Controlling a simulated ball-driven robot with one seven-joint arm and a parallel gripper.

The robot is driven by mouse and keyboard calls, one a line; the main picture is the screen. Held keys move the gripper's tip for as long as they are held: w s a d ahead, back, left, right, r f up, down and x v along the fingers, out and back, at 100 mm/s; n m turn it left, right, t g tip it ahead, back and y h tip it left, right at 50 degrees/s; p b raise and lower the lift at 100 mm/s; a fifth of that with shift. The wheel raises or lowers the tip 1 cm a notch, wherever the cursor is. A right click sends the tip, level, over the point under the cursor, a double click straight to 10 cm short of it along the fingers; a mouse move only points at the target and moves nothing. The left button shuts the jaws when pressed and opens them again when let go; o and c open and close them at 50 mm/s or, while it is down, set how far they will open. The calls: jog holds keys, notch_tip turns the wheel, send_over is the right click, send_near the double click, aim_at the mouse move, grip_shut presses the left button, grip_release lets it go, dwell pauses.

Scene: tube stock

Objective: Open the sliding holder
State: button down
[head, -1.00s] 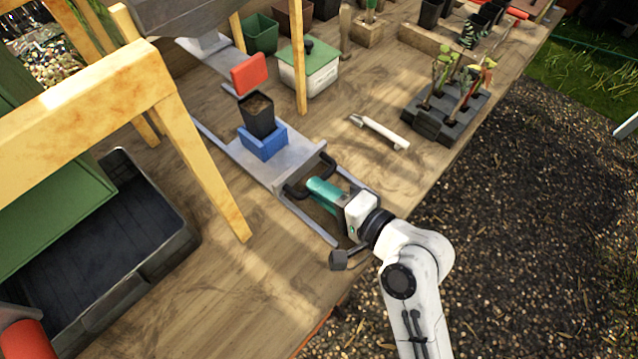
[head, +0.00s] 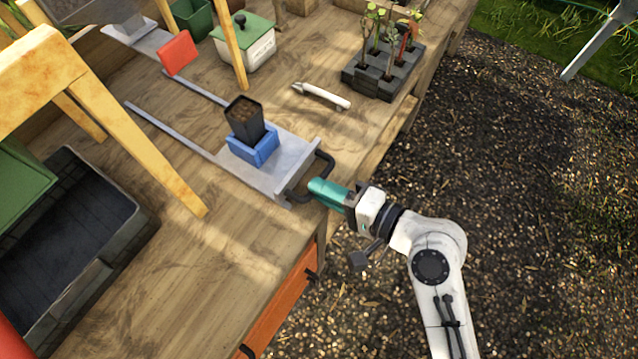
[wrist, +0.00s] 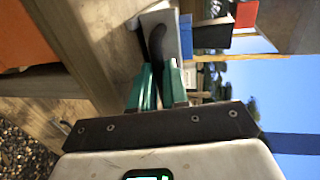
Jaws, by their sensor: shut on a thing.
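The sliding holder (head: 292,170) is a grey metal plate on two rails, with a black handle (head: 326,168) at its front end. It is drawn out toward the table's front edge. A blue block-like cup (head: 252,147) on it holds a black pot (head: 244,120) with soil, upright. My gripper (head: 318,188), with teal fingers, is shut on the handle. In the wrist view, the teal fingers (wrist: 158,88) stand on both sides of the black handle (wrist: 157,45). The fingers hide part of the handle.
A red plate (head: 178,53) stands between the rails behind the holder. A white-handled tool (head: 322,95) and a dark seedling tray (head: 383,72) lie to the right. A wooden frame leg (head: 150,140) and a black tray (head: 65,220) are on the left. Gravel lies beyond the table edge.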

jog(key=shift+f, duration=0.1)
jog(key=c, duration=1.1)
grip_release()
jog(key=shift+d, duration=0.15)
jog(key=b+v, duration=0.1)
jog(key=v, duration=0.9)
jog(key=shift+s+d, duration=0.25)
jog(key=s+d+f+n+g+h, duration=0.2)
jog(key=d+f+h, duration=0.15)
jog(key=f, duration=0.25)
jog(key=s+d+f+n+g+h, duration=0.3)
jog(key=d+f, duration=0.1)
jog(key=f, duration=0.2)
jog(key=s+d+f+g+h, duration=0.1)
jog(key=s+d+h, duration=0.1)
jog(key=s+d+f+n+g+h, duration=0.1)
jog(key=s+d+h, duration=0.1)
jog(key=s+d, duration=0.1)
jog(key=s+d+f+n+g+h, duration=0.1)
jog(key=s+d+h, duration=0.1)
jog(key=shift+s+d+f+g, duration=0.2)
jog(key=shift+d+f+g, duration=0.1)
jog(key=shift+d+f, duration=0.05)
